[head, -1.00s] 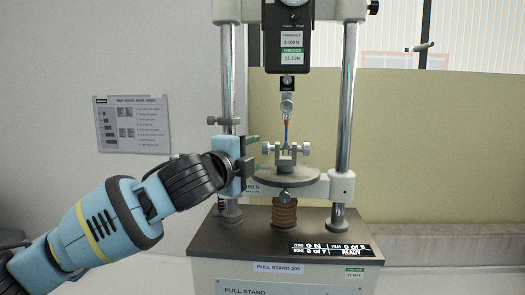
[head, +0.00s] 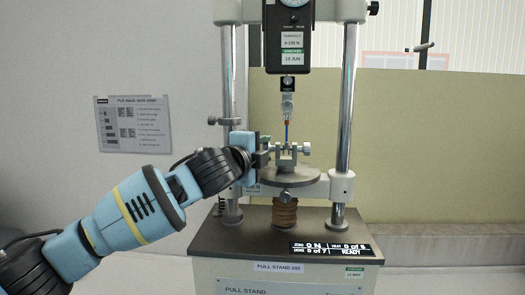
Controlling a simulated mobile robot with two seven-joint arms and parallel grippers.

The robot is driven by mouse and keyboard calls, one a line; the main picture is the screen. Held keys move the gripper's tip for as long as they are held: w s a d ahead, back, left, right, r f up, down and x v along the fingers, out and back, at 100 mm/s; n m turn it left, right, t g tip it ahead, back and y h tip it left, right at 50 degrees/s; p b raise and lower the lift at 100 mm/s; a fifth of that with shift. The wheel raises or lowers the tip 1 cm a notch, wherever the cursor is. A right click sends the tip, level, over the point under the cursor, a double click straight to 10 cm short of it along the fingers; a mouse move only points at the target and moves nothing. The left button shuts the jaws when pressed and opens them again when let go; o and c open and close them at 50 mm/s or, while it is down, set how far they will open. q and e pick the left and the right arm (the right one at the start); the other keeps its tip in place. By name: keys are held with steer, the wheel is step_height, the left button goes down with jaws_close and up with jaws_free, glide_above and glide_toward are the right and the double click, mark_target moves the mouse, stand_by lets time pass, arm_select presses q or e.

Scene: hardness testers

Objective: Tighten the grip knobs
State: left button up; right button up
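The pull stand (head: 347,110) stands upright ahead of me. A small metal grip (head: 286,160) sits on its round plate (head: 300,177), under a blue and orange piece (head: 287,130) hanging from the upper hook (head: 287,104). The right grip knob (head: 306,149) shows clearly. The left grip knob is mostly hidden by my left gripper (head: 265,150), whose dark fingers reach it from the left. I cannot tell whether the fingers are closed on it. My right gripper is out of view.
The left column (head: 228,75) with a side clamp knob (head: 225,121) stands close behind my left gripper. An instruction sheet (head: 133,124) hangs on the left wall. The base's front left is clear.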

arm_select(q)
steer(key=c, duration=0.6)
steer(key=shift+r+g, duration=0.15)
steer(key=shift+g, duration=0.15)
steer(key=shift+r+n+g+y, duration=0.15)
steer(key=shift+n+g+y, duration=0.4)
steer(key=shift+g, duration=0.55)
steer(key=shift+w+r+n+g+y, duration=0.15)
steer(key=shift+n+g+y, duration=0.25)
steer(key=shift+g, duration=1.2)
steer(key=o, duration=1)
